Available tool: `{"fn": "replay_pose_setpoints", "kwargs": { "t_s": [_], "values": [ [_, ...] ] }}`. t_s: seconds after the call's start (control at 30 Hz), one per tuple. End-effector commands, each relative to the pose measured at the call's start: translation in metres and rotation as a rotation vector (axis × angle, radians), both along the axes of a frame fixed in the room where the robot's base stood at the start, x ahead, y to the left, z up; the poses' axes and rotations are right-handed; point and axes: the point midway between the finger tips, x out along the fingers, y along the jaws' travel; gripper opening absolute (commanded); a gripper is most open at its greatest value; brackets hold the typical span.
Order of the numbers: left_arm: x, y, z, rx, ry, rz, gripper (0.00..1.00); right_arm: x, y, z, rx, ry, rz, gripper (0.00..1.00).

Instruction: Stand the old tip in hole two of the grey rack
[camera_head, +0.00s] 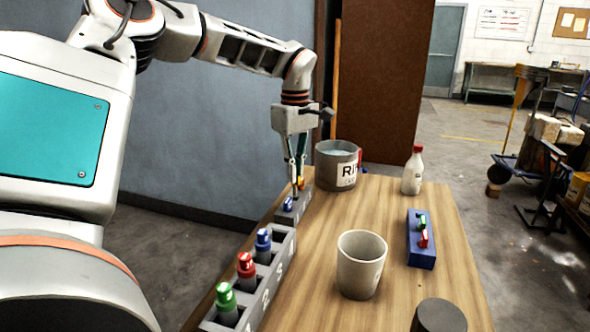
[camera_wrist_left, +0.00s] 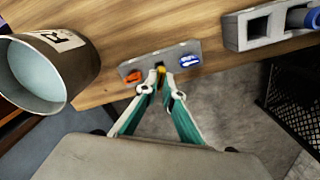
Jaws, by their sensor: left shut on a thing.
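My left gripper (camera_head: 297,184) points down over a small grey rack (camera_head: 285,218) at the table's far left edge. In the left wrist view its fingertips (camera_wrist_left: 162,82) are shut on a small yellow tip (camera_wrist_left: 161,70). The tip is at the middle hole of the small grey rack (camera_wrist_left: 149,61); its lower end is hidden, so I cannot tell how deep it sits. An orange tip (camera_wrist_left: 133,77) and a blue tip (camera_wrist_left: 190,60) stand in the holes on either side. My right gripper is in neither view.
A longer numbered grey rack (camera_head: 284,252) holds blue, red and green capped bottles. A pale cup (camera_head: 361,265), blue block (camera_head: 421,240), white bottle (camera_head: 413,172) and dark cylinder (camera_head: 438,316) stand to the right.

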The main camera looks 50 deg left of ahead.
Motion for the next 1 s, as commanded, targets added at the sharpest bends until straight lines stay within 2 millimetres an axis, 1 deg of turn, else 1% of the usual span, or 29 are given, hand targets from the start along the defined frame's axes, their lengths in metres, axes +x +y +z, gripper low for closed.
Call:
{"fn": "replay_pose_setpoints", "kwargs": {
  "t_s": [1.0],
  "values": [
    [-0.0001,0.0006,0.0004,0.000,0.000,0.001,0.00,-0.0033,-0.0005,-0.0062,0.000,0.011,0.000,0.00]
  ]
}}
